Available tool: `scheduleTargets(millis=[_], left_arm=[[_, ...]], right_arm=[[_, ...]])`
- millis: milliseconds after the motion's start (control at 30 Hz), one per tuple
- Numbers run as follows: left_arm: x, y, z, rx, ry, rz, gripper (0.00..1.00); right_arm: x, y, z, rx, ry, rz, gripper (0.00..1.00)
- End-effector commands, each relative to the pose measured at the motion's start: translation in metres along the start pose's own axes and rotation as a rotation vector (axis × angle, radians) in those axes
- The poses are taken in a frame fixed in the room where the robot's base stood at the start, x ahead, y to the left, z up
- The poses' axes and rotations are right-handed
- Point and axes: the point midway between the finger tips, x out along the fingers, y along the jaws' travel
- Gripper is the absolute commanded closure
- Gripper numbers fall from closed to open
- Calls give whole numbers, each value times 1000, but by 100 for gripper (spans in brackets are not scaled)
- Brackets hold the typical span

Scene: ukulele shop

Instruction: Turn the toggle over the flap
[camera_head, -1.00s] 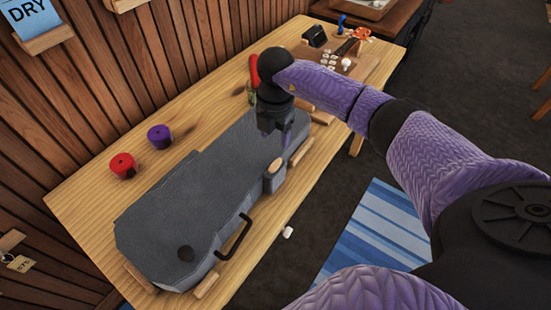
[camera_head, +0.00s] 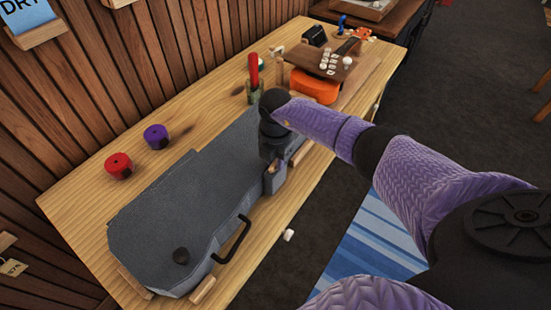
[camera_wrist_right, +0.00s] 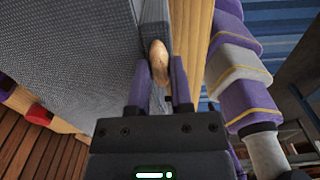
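A grey ukulele case (camera_head: 185,215) lies on the wooden bench. A small grey flap (camera_head: 271,184) hangs at its front side. The toggle (camera_wrist_right: 159,62) is a light wooden oval on a grey strip, its long axis running roughly along my fingers in the right wrist view. My right gripper (camera_head: 274,163) is down at the flap, partly hiding it and the toggle in the head view. In the right wrist view its two purple fingers (camera_wrist_right: 160,78) stand apart, one on each side of the toggle; I cannot tell whether they touch it. My left gripper is not in view.
Red (camera_head: 118,165) and purple (camera_head: 157,136) rolls stand behind the case. A black handle (camera_head: 233,240) sticks out of its front. A white piece (camera_head: 289,235) shows by the bench's front edge.

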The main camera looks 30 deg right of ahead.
Motion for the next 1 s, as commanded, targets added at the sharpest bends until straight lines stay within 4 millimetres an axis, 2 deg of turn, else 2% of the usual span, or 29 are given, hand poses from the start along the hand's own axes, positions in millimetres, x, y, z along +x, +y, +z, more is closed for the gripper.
scheduleTargets(millis=[33,100,533,767,1000], left_arm=[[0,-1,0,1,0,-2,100],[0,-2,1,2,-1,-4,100],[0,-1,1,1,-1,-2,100],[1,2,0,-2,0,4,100],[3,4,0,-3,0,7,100]], right_arm=[[0,0,0,0,0,0,91],[0,0,0,0,0,0,100],[0,0,0,-46,1,1,100],[0,0,0,-196,1,1,100],[0,0,0,-420,0,1,100]])
